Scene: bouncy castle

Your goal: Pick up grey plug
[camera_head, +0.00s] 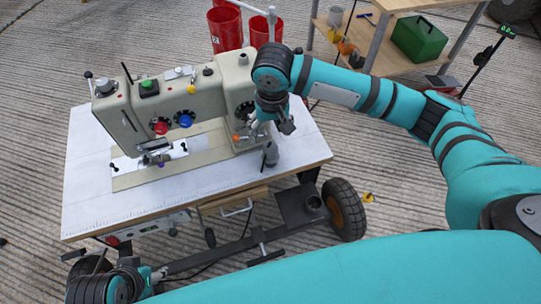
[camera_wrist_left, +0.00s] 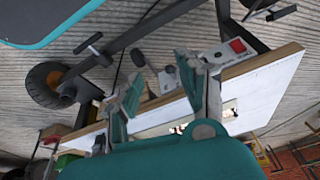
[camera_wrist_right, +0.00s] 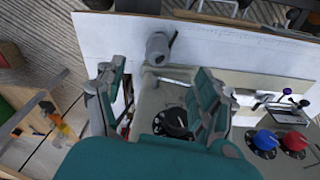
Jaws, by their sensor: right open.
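The grey plug (camera_head: 271,155) is a short grey cylinder on the white tabletop (camera_head: 90,200), near its right end beside the sewing machine (camera_head: 195,105). In the right wrist view the plug (camera_wrist_right: 158,47) appears beyond the fingertips, roughly between their lines and clear of both. My right gripper (camera_head: 270,128) is above and close to the plug in the head view; in its wrist view its fingers (camera_wrist_right: 160,85) are spread and empty. My left gripper (camera_head: 157,277) is low at the lower left, away from the plug; its fingers (camera_wrist_left: 160,78) are apart with nothing held.
The machine has red and blue knobs and a black dial beside my right gripper. The table stands on a wheeled cart (camera_head: 345,210). Red buckets (camera_head: 225,30) stand behind it. A wooden bench (camera_head: 385,45) with a green box (camera_head: 418,40) is at the upper right.

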